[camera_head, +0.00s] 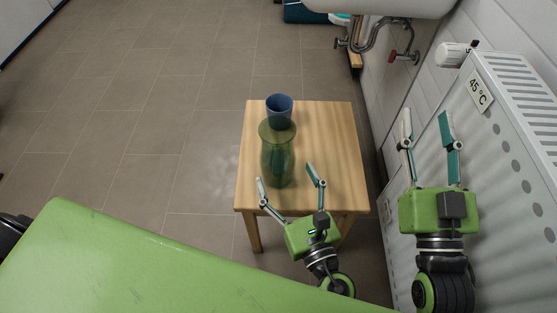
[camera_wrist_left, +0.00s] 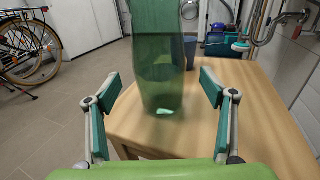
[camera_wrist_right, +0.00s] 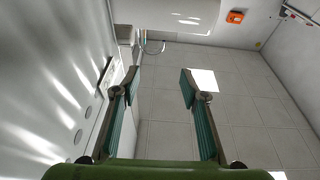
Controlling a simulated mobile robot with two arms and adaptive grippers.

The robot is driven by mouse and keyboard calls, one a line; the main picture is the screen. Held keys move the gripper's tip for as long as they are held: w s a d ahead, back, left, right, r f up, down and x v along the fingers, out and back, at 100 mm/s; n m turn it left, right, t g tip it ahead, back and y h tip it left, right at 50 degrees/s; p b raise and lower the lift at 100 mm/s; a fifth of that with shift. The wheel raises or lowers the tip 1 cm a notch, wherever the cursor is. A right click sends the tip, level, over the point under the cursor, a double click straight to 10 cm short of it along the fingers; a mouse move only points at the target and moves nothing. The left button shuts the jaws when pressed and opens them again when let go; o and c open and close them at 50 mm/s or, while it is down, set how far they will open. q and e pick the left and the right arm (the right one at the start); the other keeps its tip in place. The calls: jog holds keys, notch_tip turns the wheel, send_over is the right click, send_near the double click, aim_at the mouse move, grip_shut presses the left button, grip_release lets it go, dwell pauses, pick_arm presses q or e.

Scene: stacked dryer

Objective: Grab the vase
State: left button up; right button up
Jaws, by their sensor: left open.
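A green translucent glass vase (camera_head: 278,158) stands upright on a small wooden table (camera_head: 335,140). My left gripper (camera_head: 287,174) is open at the near edge of the table, with its fingers pointing toward the vase. In the left wrist view the vase (camera_wrist_left: 158,60) stands ahead, between the two open fingers (camera_wrist_left: 155,92) and apart from them as far as I can tell. Its top is cut off there. My right gripper (camera_head: 426,122) is open and empty, raised beside the radiator; its spread fingers (camera_wrist_right: 160,85) also show in the right wrist view.
A blue cup (camera_head: 279,105) stands just behind the vase on the table. A white radiator (camera_head: 500,140) and wall lie close on the right. A sink with pipes (camera_head: 375,35) is at the back. Open tiled floor (camera_head: 150,110) lies left of the table.

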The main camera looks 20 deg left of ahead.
pick_arm(q)
jog(key=shift+w+a, duration=0.35)
jog(key=b+x, duration=0.1)
jog(key=x, duration=0.3)
jog(key=shift+w+a, duration=0.1)
jog(key=shift+w, duration=0.1)
jog(key=shift+w+a, duration=0.25)
jog(key=shift+w, duration=0.1)
jog(key=shift+r, duration=0.1)
jog(key=c, duration=1.7)
jog(key=shift+c, duration=0.2)
pick_arm(e)
jog(key=s+r+t+y, duration=0.1)
jog(key=s+r+t, duration=0.2)
jog(key=r, duration=0.3)
jog(key=shift+s+r+t, duration=0.25)
jog(key=shift+r+t, duration=0.1)
jog(key=shift+t, duration=0.05)
